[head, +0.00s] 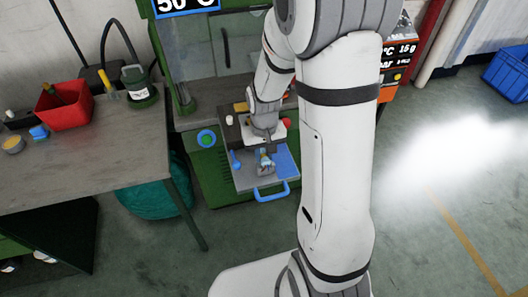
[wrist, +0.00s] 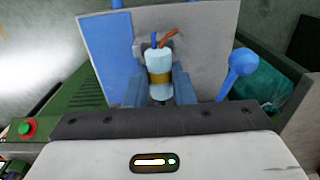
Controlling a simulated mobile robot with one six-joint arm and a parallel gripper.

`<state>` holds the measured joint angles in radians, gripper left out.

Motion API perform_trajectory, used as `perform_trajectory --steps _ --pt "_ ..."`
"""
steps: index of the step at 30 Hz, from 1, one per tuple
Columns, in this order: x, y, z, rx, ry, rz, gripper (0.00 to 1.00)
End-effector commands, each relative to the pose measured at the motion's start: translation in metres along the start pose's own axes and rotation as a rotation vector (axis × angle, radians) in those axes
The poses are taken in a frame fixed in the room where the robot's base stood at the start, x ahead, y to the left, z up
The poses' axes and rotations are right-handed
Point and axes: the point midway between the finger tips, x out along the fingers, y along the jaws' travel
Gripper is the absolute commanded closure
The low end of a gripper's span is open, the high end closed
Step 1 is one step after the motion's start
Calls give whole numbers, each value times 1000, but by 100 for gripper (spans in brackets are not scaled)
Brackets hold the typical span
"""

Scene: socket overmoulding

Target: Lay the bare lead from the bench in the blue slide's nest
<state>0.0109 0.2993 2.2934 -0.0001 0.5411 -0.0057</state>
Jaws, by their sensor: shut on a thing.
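The blue slide (head: 284,160) is pulled out of the green machine, with a blue handle at its front. In the wrist view its plate (wrist: 215,40) is part grey, part blue. My gripper (head: 265,168) is over the slide, pointing down. In the wrist view my gripper (wrist: 159,90) is shut on the bare lead (wrist: 159,60), a pale blue-white body with a brass-coloured band and blue and orange wires. The lead is over the middle of the plate.
A blue-knobbed lever (wrist: 242,63) stands close beside the slide. The bench (head: 100,165) at left carries a red bin (head: 63,110) and small pots. A teal sack (head: 155,198) sits on the floor under the bench.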

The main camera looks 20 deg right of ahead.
Motion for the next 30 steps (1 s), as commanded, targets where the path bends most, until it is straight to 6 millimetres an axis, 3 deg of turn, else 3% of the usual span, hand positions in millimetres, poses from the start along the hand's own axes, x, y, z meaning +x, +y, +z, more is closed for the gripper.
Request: perform_trajectory --steps 12,13,21,30 --pt "0 0 0 0 0 0 100" --pt "0 0 0 0 0 0 76" --pt "0 1 0 1 0 0 53" --pt "-4 1 0 1 1 0 52"
